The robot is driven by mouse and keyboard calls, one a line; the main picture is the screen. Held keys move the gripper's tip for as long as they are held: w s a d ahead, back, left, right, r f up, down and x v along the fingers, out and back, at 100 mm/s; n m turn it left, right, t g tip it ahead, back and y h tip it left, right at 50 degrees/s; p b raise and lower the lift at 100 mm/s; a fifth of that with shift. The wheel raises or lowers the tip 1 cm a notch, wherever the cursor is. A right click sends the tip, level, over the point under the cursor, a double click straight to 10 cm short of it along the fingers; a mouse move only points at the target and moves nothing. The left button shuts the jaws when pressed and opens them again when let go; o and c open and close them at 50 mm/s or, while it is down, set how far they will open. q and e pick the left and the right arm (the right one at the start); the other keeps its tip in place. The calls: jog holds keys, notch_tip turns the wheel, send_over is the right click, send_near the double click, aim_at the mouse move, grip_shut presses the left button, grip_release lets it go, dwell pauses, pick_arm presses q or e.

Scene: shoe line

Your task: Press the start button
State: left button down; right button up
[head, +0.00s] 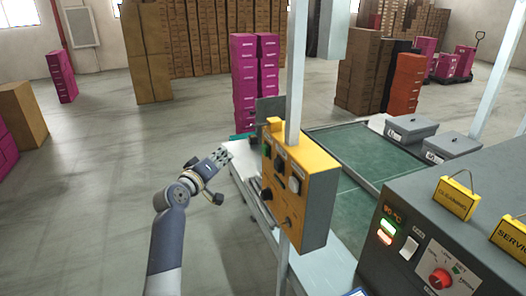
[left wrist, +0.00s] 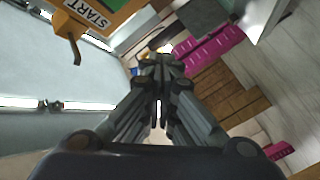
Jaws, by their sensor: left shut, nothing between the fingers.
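My left gripper (head: 222,155) is shut and empty, left of the orange control box (head: 313,187) in the head view. Its closed fingertips (left wrist: 160,60) point away from the camera in the left wrist view. An orange part with a white START label (left wrist: 88,13) shows at the top left of that view, apart from the fingers. A green patch (left wrist: 92,4) is beside the label, cut by the picture edge. My right gripper is not in view.
The control box is on a pale post (head: 296,70) beside the conveyor line with a green belt (head: 345,150). A grey machine (head: 460,215) with a red knob stands at the right. Magenta boxes (head: 255,80) are stacked behind.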

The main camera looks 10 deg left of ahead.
aim_at(265, 150)
pick_arm(q)
jog(key=w+d, duration=0.4)
jog(key=d, duration=0.2)
jog(key=shift+w+d, duration=0.25)
jog(key=shift+d, duration=0.15)
jog(key=shift+w+d, duration=0.1)
jog(key=shift+d, duration=0.05)
dwell(1.1)
jog(key=shift+w+d, duration=0.15)
jog(key=shift+d, duration=0.1)
